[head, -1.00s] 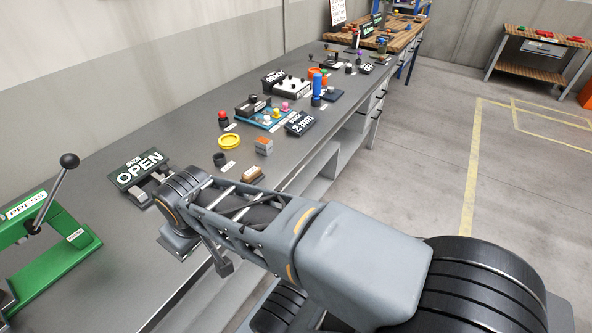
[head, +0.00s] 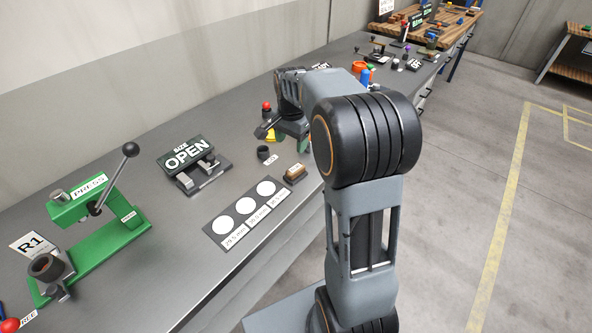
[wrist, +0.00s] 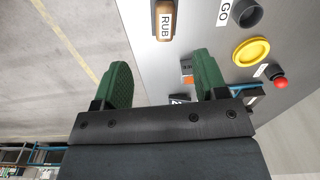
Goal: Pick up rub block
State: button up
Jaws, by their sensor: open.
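The rub block is the brown block (head: 295,174) on the grey bench near its front edge, beside a small white label.
A black ring (head: 263,153) labelled GO is left of the block. A yellow dish (wrist: 251,52), a red knob (wrist: 281,84) and an orange-grey block (wrist: 187,72) are near my gripper. A card with white circles (head: 221,225), the OPEN sign (head: 186,153) and a green press (head: 100,235) stand left.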

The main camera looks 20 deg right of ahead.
notch_tip(320, 180, down, 2)
jog(key=w+d+m, duration=0.2)
jog(key=w, duration=0.1)
jog(key=p, duration=0.1)
send_over(295, 168)
jog(key=shift+g, duration=0.3)
notch_tip(295, 168, down, 7)
jog(key=shift+w, duration=0.1)
jog(key=shift+d+f+p, duration=0.1)
jog(key=shift+f+p, duration=0.7)
jog(key=shift+f, duration=2.4)
jog(key=shift+c, duration=0.3)
jog(key=c, duration=1)
jog(key=shift+r, duration=0.1)
